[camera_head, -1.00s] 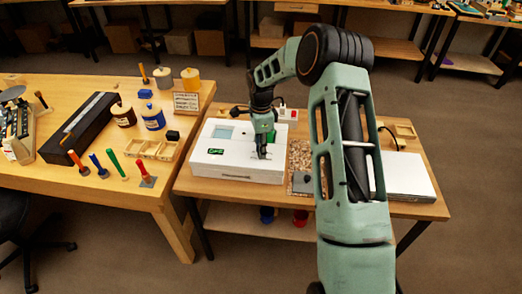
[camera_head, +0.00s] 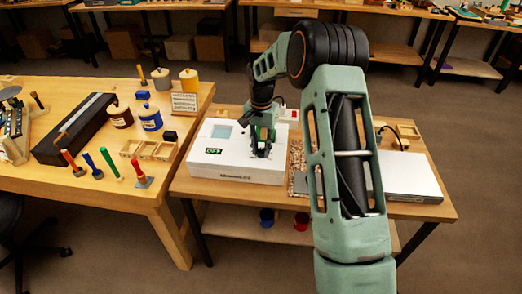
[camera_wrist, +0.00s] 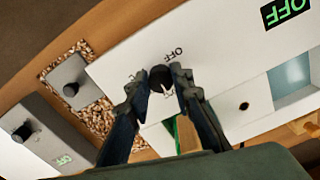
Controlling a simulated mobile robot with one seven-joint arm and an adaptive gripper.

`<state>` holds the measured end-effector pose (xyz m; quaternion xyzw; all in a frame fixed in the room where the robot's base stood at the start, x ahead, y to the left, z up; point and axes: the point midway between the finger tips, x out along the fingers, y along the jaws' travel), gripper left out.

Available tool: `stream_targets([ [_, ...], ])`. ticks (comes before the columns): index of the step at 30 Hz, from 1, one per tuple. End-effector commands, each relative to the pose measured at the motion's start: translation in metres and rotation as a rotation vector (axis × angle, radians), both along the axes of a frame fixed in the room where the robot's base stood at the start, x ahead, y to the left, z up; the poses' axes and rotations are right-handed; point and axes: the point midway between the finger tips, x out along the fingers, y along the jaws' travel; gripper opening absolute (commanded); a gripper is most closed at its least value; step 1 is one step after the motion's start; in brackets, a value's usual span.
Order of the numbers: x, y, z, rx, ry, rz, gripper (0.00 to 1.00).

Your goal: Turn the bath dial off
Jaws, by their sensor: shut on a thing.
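The white bath box (camera_head: 240,172) stands on the small wooden table. Its black round dial (camera_wrist: 160,78) shows in the wrist view, with "OFF" printed beside it on the white top. A white pointer mark is visible on the dial. My gripper (camera_wrist: 162,77) is shut on the dial, one finger on each side. In the head view my gripper (camera_head: 262,152) is down at the right part of the box top and hides the dial. A green display (camera_head: 213,151) is on the box; in the wrist view the display (camera_wrist: 287,10) reads "OFF".
A second white device (camera_wrist: 50,140) has a black knob and a green "OFF" display. The left workbench (camera_head: 120,195) carries jars and upright tools.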

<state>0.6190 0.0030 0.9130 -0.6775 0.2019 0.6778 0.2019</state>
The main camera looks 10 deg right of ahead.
Motion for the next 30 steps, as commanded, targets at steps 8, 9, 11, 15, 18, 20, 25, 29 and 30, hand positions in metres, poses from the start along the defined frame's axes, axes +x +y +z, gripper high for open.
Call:
stream_targets([
  [8,0.0007,-0.0008,0.0,-0.001,-0.003,0.261,0.0],
  [9,0.0006,-0.0009,0.0001,-0.001,-0.003,0.298,0.0],
  [11,0.0006,-0.001,0.0002,-0.001,-0.003,0.356,0.0],
  [15,0.0007,-0.0013,0.0004,-0.001,-0.003,0.488,0.0],
  [18,0.0007,-0.0015,0.0006,-0.001,-0.003,0.584,0.0],
  [20,0.0007,-0.0017,0.0006,-0.001,-0.003,0.641,0.0],
  [25,0.0007,-0.0021,0.0008,0.0,-0.003,0.802,0.0],
  [29,0.0007,-0.0021,0.0009,0.0,-0.003,0.926,0.0],
  [30,0.0007,-0.0022,0.001,0.0,-0.003,0.964,0.0],
])
